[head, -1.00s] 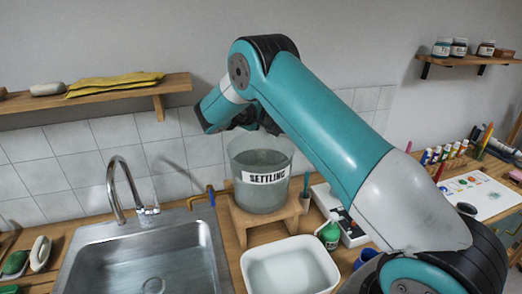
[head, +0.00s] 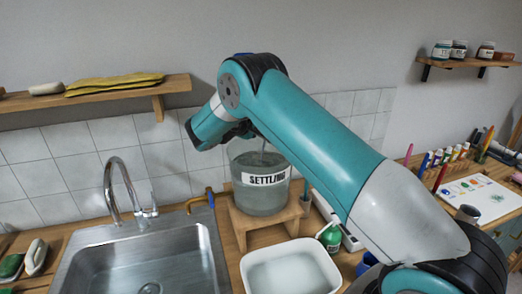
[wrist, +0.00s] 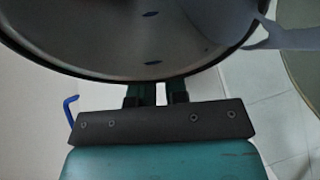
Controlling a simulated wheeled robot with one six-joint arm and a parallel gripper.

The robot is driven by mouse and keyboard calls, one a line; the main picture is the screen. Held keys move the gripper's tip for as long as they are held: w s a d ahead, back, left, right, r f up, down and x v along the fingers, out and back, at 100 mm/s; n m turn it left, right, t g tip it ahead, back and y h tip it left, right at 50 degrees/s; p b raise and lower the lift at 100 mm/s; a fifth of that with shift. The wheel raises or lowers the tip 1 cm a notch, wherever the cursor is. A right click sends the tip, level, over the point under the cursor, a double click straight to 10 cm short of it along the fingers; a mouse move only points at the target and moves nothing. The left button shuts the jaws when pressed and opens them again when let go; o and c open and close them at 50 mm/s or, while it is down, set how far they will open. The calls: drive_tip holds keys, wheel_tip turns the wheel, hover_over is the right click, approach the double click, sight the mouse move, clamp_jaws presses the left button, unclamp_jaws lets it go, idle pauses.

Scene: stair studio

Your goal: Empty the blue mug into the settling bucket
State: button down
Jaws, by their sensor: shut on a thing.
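My gripper (wrist: 156,95) is shut on the blue mug (wrist: 110,42), seen from close up in the wrist view as a wide dark-grey inside with a round rim. Its outer colour hardly shows there. A pale, see-through streak like running liquid leaves it at the upper right. In the head view the mug and fingertips are hidden behind my arm, above the settling bucket (head: 262,202). The bucket is clear, labelled SETTLING, holds greyish liquid and stands upright on a wooden stand (head: 241,224). A thin stream shows inside its upper part.
A steel sink (head: 205,262) with a curved tap (head: 112,180) lies left of the bucket. A white basin (head: 290,270) and green bottle (head: 330,236) are in front and right. A blue round item (head: 368,263) is partly hidden by my arm. A shelf (head: 130,91) hangs at upper left.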

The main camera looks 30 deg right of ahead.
drive_tip(key=shift+a+f+h+b, duration=0.25)
drive_tip(key=shift+a+h+b, duration=0.05)
drive_tip(key=shift+a+b, duration=0.1)
drive_tip(key=shift+a+r+n+t+h+b, duration=0.1)
drive_tip(key=shift+a+n+t+h+b, duration=0.4)
drive_tip(key=shift+b, duration=0.85)
drive_tip(key=shift+r+h+b, duration=0.3)
drive_tip(key=shift+h+b, duration=0.05)
drive_tip(key=shift+h, duration=0.15)
drive_tip(key=shift+a+r+t+b, duration=0.1)
drive_tip(key=shift+r+t+b, duration=0.15)
drive_tip(key=shift+b, duration=0.45)
